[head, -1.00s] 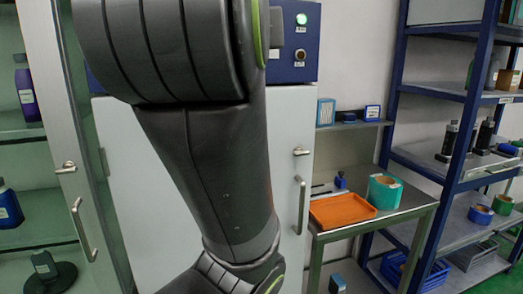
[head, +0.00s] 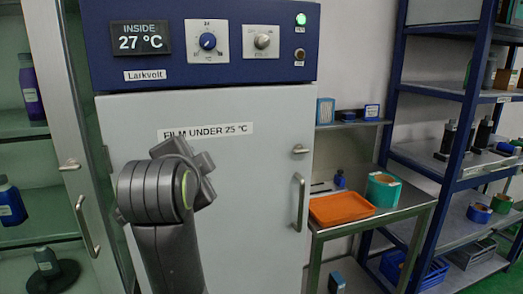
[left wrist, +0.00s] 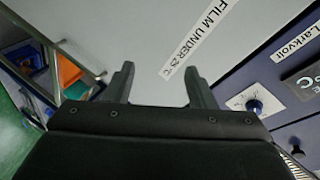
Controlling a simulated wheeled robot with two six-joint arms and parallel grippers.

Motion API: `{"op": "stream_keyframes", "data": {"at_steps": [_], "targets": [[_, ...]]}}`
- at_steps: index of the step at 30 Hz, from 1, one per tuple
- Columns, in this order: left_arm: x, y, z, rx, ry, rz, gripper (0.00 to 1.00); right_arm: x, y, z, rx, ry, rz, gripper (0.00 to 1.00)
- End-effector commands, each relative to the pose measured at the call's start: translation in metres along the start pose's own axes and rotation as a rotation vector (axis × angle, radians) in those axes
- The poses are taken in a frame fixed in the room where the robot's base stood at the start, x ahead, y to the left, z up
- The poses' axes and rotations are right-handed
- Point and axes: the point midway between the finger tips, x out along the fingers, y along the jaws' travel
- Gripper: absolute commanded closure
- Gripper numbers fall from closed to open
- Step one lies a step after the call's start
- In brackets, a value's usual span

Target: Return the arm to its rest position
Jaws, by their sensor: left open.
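My left arm (head: 160,200) rises from the bottom of the head view, left of centre, in front of the grey cabinet door. Its gripper fingers cannot be made out there. In the left wrist view my left gripper (left wrist: 160,69) is open, its two dark fingers apart with nothing between them. The pale door (left wrist: 150,45) and its label "FILM UNDER 25 °C" (left wrist: 202,38) show beyond the fingers. My right gripper is not in view.
The cabinet has a blue control panel (head: 120,75) reading 27 °C, a lit green lamp (head: 301,19) and a door handle (head: 298,203). A side table carries an orange tray (head: 341,208) and a teal roll (head: 383,190). Blue-framed shelves (head: 388,120) stand right; a glass-fronted cupboard (head: 75,200) stands left.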

Motion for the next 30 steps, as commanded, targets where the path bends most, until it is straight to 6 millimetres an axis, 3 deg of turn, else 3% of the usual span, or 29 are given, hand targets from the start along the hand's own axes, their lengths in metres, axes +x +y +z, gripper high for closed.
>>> {"op": "stream_keyframes", "data": {"at_steps": [1, 6, 14, 23, 30], "targets": [[0.012, 0.017, 0.024, -0.038, -0.036, 0.03, 0.5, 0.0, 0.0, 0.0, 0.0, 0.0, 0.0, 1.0], [0.036, 0.07, 0.09, -0.172, -0.129, 0.105, 0.5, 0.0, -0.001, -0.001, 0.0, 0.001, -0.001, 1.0], [0.04, 0.155, 0.191, -0.365, -0.289, 0.203, 0.5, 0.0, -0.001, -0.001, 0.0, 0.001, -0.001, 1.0], [-0.002, 0.25, 0.298, -0.574, -0.495, 0.29, 0.5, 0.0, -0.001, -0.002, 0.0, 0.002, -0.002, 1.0], [-0.066, 0.316, 0.367, -0.729, -0.672, 0.342, 0.5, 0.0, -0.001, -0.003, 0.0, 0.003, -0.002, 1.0]]}}
